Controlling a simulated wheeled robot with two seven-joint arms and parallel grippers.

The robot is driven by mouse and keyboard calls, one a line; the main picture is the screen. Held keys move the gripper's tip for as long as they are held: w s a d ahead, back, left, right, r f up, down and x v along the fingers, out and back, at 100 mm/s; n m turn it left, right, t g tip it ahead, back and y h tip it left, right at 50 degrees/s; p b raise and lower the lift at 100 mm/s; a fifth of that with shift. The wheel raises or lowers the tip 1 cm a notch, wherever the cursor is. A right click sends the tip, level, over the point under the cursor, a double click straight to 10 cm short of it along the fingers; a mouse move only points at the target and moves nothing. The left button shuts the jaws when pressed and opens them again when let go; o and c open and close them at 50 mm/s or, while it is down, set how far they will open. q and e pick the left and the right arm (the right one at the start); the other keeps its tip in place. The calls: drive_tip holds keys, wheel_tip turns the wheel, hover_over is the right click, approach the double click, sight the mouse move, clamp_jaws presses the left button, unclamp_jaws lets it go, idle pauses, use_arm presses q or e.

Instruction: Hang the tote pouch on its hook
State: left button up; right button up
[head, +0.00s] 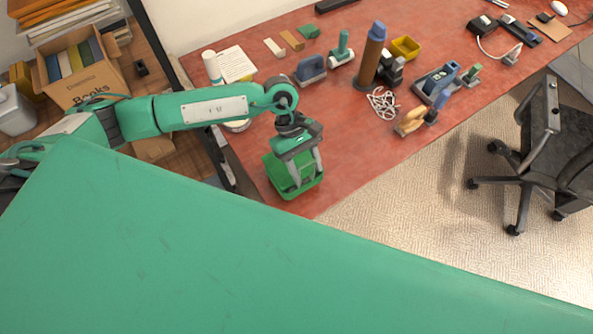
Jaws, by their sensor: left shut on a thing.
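My left gripper (307,172) reaches in from the left and points down over the near left end of the red table. Its fingers are shut on a green, box-like thing with a dark green inside, which I take for the tote pouch (278,177). The pouch is partly hidden by the fingers; I cannot tell whether its base touches the table. I cannot make out a hook in this view. My right gripper is not in view.
The red table (352,164) holds a brown cylinder with a blue top (370,57), a yellow bin (405,47), white cord (382,103) and several tools. A books box (82,68) stands on shelving at left. A black chair (550,150) is at right. Green bodywork hides the lower view.

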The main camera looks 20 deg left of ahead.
use_arm(q)
drive_tip(key=shift+r+p, duration=1.15)
drive_tip(key=shift+r, duration=2.45)
